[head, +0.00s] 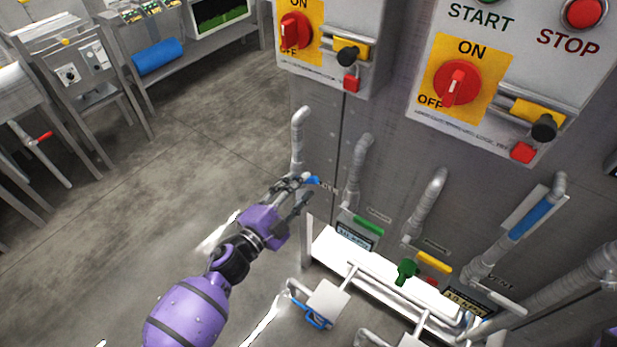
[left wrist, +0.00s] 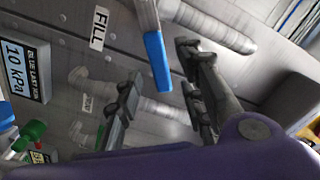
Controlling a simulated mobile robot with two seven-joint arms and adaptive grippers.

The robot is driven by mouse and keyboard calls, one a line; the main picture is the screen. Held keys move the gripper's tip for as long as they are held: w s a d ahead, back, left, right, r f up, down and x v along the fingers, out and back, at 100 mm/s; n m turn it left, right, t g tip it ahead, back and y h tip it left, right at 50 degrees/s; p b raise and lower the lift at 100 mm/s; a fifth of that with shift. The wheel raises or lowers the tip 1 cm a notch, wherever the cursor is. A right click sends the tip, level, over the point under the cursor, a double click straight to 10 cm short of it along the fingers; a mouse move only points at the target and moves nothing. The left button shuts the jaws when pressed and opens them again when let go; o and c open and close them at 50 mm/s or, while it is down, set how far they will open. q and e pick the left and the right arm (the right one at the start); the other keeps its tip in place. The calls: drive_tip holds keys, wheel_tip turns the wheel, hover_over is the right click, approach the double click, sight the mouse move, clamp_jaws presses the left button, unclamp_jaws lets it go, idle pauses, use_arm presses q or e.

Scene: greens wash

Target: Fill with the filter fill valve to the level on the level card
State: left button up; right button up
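The fill valve's blue lever handle (head: 313,181) is small at my left gripper's fingertips in the head view. In the left wrist view the blue handle (left wrist: 158,62) hangs from a metal pipe beside a FILL label (left wrist: 99,28). My left gripper (head: 297,190) is open; in the left wrist view its two dark fingers (left wrist: 160,80) stand either side of the handle's lower end. I cannot tell whether they touch it. My right gripper is out of view. I cannot make out a level card.
A panel with red ON/OFF switches (head: 457,83) is above. Below are pipes with green (head: 368,225), yellow (head: 434,262) and blue (head: 531,216) parts. A 10 kPa sign (left wrist: 20,70) is on the wall.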

use_arm(q)
drive_tip(key=shift+x, duration=2.25)
drive_tip(key=shift+a+f, duration=0.1)
clamp_jaws()
